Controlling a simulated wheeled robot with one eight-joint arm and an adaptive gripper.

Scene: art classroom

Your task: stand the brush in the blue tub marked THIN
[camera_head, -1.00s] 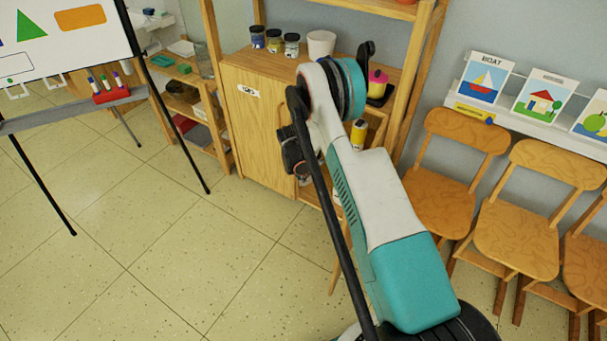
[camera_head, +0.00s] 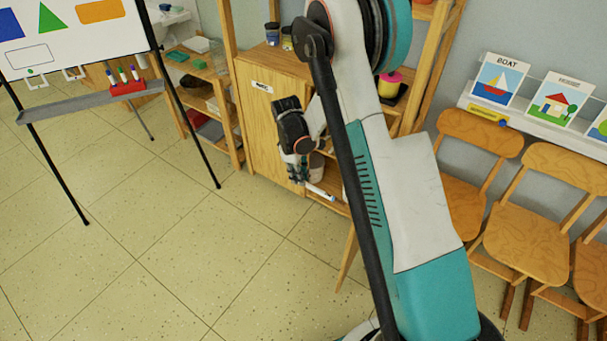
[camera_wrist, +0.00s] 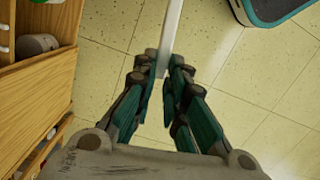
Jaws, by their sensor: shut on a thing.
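My gripper (camera_head: 299,176) hangs in front of the wooden cabinet and shelf, pointing down. In the wrist view its fingers (camera_wrist: 166,68) are closed on a slim pale stick, which I take to be the brush (camera_wrist: 172,24). The brush runs from between the fingertips to the top edge of that view. In the head view the brush (camera_head: 321,193) shows as a thin white stick slanting down to the right, with a bluish end. Its bristles cannot be made out. I cannot identify a blue tub marked THIN in these frames.
The wooden cabinet (camera_head: 270,130) carries dark-lidded jars (camera_head: 272,34) on top. In the wrist view a pale pot (camera_wrist: 36,45) sits on an open shelf at left. An easel (camera_head: 90,100) stands left, chairs (camera_head: 530,230) right. The tiled floor (camera_head: 190,250) between is clear.

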